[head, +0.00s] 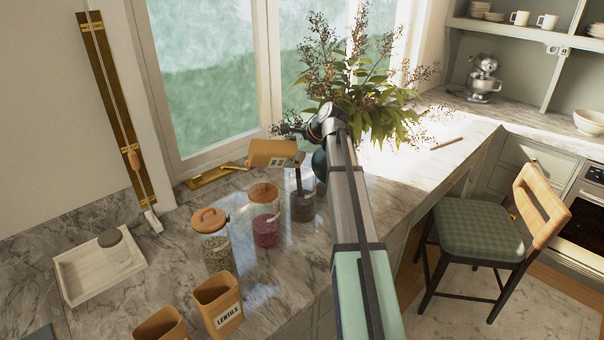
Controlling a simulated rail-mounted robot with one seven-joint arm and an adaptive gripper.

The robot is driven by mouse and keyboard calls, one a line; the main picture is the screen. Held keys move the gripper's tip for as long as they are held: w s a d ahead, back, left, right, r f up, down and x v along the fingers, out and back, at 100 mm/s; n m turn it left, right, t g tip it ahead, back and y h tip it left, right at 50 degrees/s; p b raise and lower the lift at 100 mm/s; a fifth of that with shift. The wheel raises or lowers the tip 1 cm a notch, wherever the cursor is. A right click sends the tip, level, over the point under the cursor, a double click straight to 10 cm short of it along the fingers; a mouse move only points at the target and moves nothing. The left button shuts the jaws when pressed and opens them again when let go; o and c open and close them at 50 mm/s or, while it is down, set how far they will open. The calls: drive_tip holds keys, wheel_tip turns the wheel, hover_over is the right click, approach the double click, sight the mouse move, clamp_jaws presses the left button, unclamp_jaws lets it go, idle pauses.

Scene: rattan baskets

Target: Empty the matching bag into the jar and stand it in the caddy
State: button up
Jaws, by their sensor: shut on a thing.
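A tan paper bag (268,153) is tipped on its side above the open jar (303,207), with a partly visible label. My gripper (316,142) is at the bag's right end and shut on it; its fingertips are largely hidden. A dark streak (298,181) runs from the bag down to the jar, like dark contents pouring. The open jar is glass and holds dark contents. Two tan bags stand at the front, one marked LENTILS (219,304) and one cut off by the picture edge (162,325). I cannot make out a caddy for certain.
Two wooden-lidded jars stand left of the open jar, one with reddish contents (265,228) and one with pale grains (214,254). A white tray (72,284) holds a grey-topped container. A leafy plant (375,100) stands behind my gripper. The counter at right is mostly clear.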

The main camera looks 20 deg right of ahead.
drive_tip(key=shift+d+r+y+p, duration=0.15)
drive_tip(key=shift+d+y+p, duration=0.2)
drive_tip(key=shift+y, duration=0.25)
idle(1.3)
